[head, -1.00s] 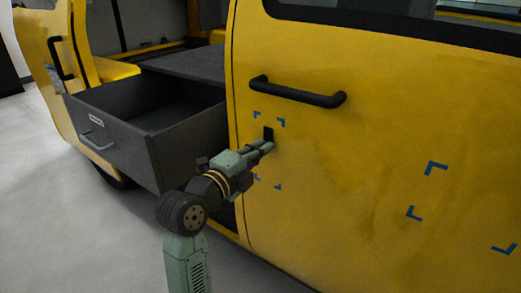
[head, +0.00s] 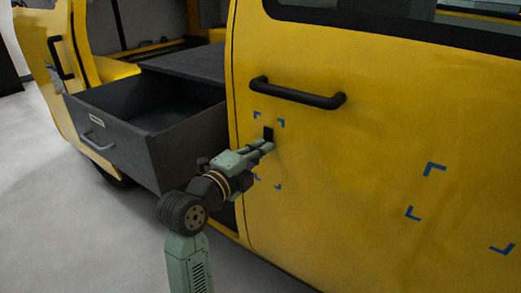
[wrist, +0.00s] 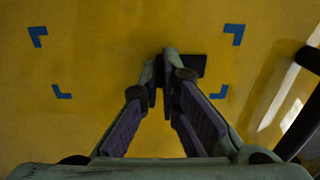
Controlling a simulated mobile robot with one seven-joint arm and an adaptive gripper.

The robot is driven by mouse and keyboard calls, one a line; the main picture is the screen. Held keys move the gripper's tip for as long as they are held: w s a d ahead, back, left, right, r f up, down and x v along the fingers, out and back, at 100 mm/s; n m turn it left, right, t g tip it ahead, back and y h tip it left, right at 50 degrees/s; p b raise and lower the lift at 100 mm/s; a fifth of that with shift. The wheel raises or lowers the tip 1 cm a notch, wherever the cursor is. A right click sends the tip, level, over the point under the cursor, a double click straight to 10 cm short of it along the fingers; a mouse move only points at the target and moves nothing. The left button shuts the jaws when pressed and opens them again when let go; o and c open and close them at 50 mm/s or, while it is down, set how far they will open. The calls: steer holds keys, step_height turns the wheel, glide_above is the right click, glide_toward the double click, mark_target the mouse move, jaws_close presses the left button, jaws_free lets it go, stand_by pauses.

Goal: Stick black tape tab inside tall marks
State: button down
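The black tape tab (head: 268,134) is a small dark rectangle at the yellow door, just beyond my fingertips. It lies inside the upper part of the tall set of blue corner marks (head: 257,115). In the wrist view these marks (wrist: 234,34) lie sideways, and the tab (wrist: 192,66) is nearer the right-hand pair. My gripper (head: 270,147) points at the door from the lower left. In the wrist view its fingertips (wrist: 165,66) are close together and appear shut on the tab. The fingers cover part of it. I cannot tell whether the tab touches the door.
A black door handle (head: 297,95) sticks out above the marks; part of it shows at the wrist view's right edge. An open grey drawer (head: 178,148) stands left of my arm. Another set of blue marks (head: 434,168) is on the door at right.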

stand_by(0.4)
steer(key=c, duration=1.7)
jaws_free()
steer(key=v, duration=0.7)
steer(key=shift+s+a, duration=0.15)
steer(key=shift+s, duration=0.05)
